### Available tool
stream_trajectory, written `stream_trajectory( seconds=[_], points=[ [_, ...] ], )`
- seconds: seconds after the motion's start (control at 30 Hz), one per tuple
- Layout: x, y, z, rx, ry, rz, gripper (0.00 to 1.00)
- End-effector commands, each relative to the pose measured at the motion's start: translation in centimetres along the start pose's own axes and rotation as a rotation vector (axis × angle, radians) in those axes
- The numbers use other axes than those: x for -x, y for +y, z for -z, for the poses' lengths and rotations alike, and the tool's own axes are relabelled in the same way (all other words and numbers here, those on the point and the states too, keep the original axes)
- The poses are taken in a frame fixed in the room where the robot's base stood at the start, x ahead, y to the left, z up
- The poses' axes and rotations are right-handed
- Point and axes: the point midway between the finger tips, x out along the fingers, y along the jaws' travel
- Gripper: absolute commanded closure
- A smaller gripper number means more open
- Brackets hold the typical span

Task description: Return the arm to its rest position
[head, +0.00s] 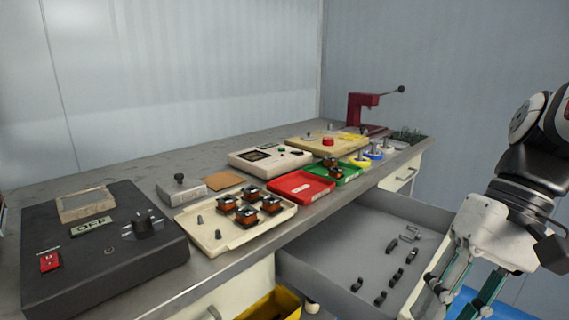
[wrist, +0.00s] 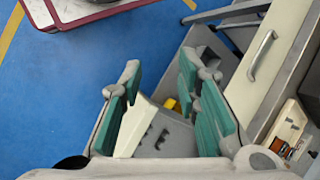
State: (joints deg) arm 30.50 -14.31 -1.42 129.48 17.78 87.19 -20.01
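My arm (head: 533,165) reaches in from the right edge of the head view. My gripper (head: 468,303) points downward at its end, in front of the right side of the open drawer in that view. In the wrist view the two green-padded fingers of my gripper (wrist: 161,80) stand well apart with nothing held between them. Parts of the drawer and the blue floor show between and beyond the fingers. The fingertips are partly cut off by the lower edge of the head view.
The open grey drawer (head: 340,247) holds several small dark parts. The workbench (head: 120,158) carries a black control box (head: 90,260), a cream tray (head: 215,245) with copper coils, a red tray (head: 300,185), a green tray (head: 348,172) and a red press (head: 358,108). A yellow bin (head: 270,305) stands below.

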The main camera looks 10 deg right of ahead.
Motion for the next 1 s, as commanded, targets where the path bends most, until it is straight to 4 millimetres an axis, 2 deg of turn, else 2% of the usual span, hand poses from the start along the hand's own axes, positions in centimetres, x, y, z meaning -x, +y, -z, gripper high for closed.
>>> stream_trajectory(
  seconds=[0.1,0.3,0.67,0.7,1.0],
  points=[
    [-1.8,-1.1,-3.2,0.069,0.027,-0.139,0.7],
    [-4.1,-0.8,-6.6,0.152,0.103,-0.305,0.7],
    [-6.2,0.9,-9.1,0.264,0.245,-0.447,0.7],
    [-5.2,0.4,-9.1,0.256,0.245,-0.443,0.7],
    [-0.9,-1.6,-9.4,0.268,0.288,-0.435,0.7]
  ],
)
